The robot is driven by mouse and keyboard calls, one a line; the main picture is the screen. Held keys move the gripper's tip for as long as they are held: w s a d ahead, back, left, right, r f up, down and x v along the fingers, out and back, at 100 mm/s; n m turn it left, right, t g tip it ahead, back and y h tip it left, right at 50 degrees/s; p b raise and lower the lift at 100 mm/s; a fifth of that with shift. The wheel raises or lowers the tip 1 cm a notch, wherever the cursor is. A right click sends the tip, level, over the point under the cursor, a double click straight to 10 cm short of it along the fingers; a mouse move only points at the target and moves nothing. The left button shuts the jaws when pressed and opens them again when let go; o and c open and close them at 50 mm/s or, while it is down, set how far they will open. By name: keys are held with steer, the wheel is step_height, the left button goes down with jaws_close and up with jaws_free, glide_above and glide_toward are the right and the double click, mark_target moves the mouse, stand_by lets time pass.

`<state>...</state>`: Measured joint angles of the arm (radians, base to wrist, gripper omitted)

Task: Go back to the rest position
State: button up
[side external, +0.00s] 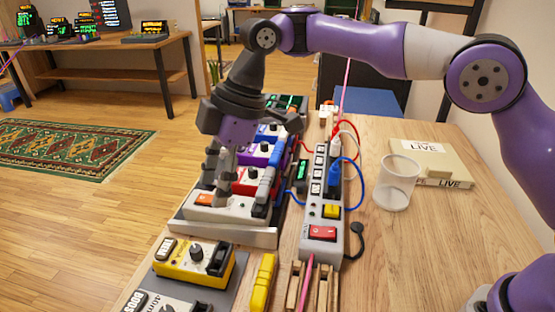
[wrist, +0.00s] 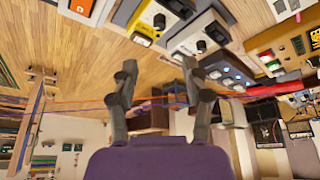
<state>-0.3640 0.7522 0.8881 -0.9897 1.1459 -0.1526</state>
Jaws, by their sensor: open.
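My gripper (side external: 223,188) points down over the front end of the pedalboard (side external: 225,232), close to a white pedal (side external: 225,212) with an orange patch. I cannot tell whether the fingertips touch it. In the wrist view my gripper (wrist: 160,65) has its two fingers spread apart with nothing between them. My arm reaches in from the right, arched above the table.
A power strip (side external: 323,215) with plugs and blue and red cables runs beside the pedalboard. A clear cup (side external: 396,182) and boxes marked LIVE (side external: 430,163) stand to the right. A yellow pedal (side external: 195,262) lies in front. Free wood lies at the front right.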

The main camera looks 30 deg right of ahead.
steer(key=s+d+r+m+t, duration=0.1)
steer(key=s+d+r+m, duration=0.15)
steer(key=d, duration=0.25)
steer(key=s+d+r+m+t+h, duration=0.1)
steer(key=d+r+m, duration=0.1)
steer(key=d+m, duration=0.2)
steer(key=s+d+r+m+t, duration=0.1)
steer(key=s+d+r+m, duration=0.15)
steer(key=d, duration=0.25)
steer(key=s+d+f+m+t+h, duration=0.1)
steer(key=s+d+f+m, duration=0.1)
steer(key=s+d+m, duration=0.2)
steer(key=s+d+f+m+t+h, duration=0.1)
steer(key=s+d+f+m+h, duration=0.1)
steer(key=s+d, duration=0.4)
steer(key=shift+s+d+f+m, duration=0.2)
steer(key=shift+d+f+m, duration=0.7)
steer(key=shift+m, duration=0.2)
steer(key=shift+w+r, duration=0.1)
